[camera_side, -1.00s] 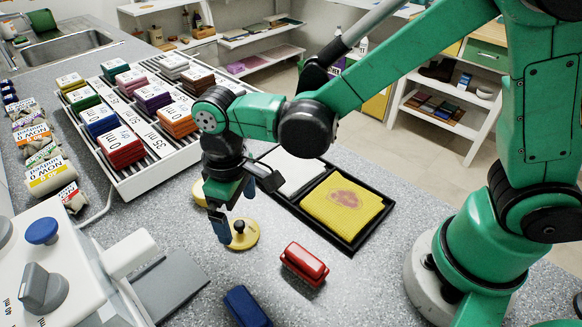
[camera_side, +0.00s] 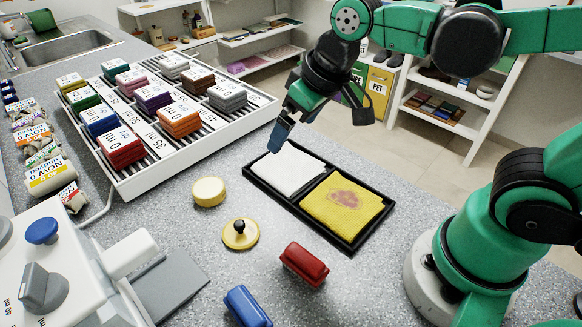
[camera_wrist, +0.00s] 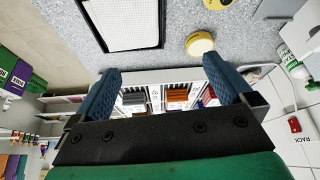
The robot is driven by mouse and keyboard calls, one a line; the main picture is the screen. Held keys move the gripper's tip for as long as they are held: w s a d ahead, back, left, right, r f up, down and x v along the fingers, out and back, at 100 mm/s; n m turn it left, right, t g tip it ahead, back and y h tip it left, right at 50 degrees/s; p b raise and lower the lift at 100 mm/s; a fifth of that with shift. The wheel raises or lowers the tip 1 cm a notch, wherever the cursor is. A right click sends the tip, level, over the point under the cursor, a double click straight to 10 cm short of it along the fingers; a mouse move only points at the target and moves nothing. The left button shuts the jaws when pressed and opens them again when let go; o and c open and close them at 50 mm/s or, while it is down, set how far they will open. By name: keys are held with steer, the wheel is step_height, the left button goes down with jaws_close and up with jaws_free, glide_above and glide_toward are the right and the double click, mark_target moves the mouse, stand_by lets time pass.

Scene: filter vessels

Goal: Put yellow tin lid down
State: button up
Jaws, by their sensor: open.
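The yellow tin lid (camera_side: 250,240), a flat disc with a black knob, lies knob up on the grey counter. The round yellow tin (camera_side: 209,191) stands just behind it, apart from it. In the wrist view the tin (camera_wrist: 200,44) is near the top, and what looks like the lid is cut off at the top edge. My gripper (camera_side: 276,144) is raised and tilted, above the back end of the black tray, well away from the lid. In the wrist view its blue fingers (camera_wrist: 160,78) are wide apart with nothing between them.
The black tray (camera_side: 343,246) holds a white cloth (camera_side: 287,175) and a stained yellow cloth (camera_side: 342,204). A red block (camera_side: 304,264) and a blue block (camera_side: 246,308) lie in front. A white rack (camera_side: 165,167) with coloured stacks stands behind left. Bare counter surrounds the lid.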

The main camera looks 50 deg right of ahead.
steer(key=d, duration=0.1)
steer(key=s+d+m+t, duration=0.1)
steer(key=d, duration=0.1)
steer(key=d+t, duration=0.1)
steer(key=shift+s+d+f+m+h, duration=0.25)
steer(key=shift+s+f+m+h, duration=0.05)
steer(key=shift+f+m+h, duration=0.1)
